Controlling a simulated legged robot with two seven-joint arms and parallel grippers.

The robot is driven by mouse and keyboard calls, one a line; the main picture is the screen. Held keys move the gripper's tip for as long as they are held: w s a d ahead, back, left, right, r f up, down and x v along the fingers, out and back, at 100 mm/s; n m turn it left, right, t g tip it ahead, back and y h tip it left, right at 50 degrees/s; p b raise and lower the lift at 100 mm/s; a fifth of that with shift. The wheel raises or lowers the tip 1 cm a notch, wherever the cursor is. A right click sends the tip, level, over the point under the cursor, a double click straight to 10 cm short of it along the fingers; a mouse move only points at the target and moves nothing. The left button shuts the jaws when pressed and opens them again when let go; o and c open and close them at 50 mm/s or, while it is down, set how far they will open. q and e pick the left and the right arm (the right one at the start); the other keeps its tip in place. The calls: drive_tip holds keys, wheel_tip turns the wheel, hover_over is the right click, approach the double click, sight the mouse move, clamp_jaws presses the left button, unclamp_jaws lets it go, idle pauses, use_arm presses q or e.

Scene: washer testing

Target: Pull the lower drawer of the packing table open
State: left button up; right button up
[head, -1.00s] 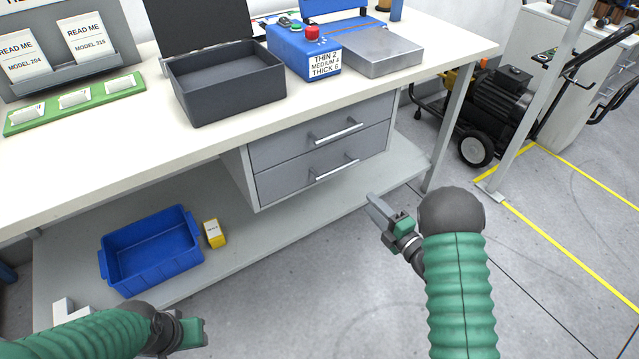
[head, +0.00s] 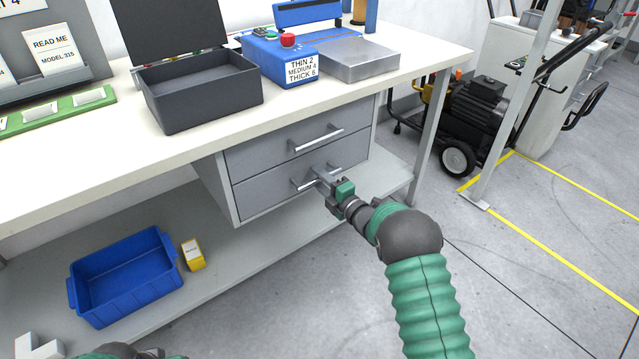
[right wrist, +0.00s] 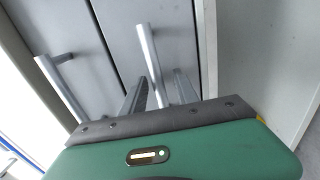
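The lower drawer (head: 262,191) of the packing table (head: 75,183) is a grey front that sits shut under the upper drawer (head: 265,150). Its silver bar handle (head: 302,185) is partly hidden by my right gripper (head: 322,177). In the right wrist view the lower handle (right wrist: 149,58) runs between the two fingers of my right gripper (right wrist: 160,90). The fingers are apart, one on each side of the bar; I cannot tell whether they touch it. Only a bit of my left arm shows at the bottom left edge of the head view; its gripper is out of frame.
The upper handle (head: 316,139) is just above the lower one. A blue bin (head: 125,275) and a small yellow box (head: 193,254) sit on the low shelf (head: 225,262). A table leg (head: 426,140) stands right of the drawers. The floor in front is clear.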

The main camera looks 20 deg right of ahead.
clamp_jaws()
drive_tip(key=shift+s+f, duration=0.1)
drive_tip(key=shift+f, duration=0.05)
idle(1.3)
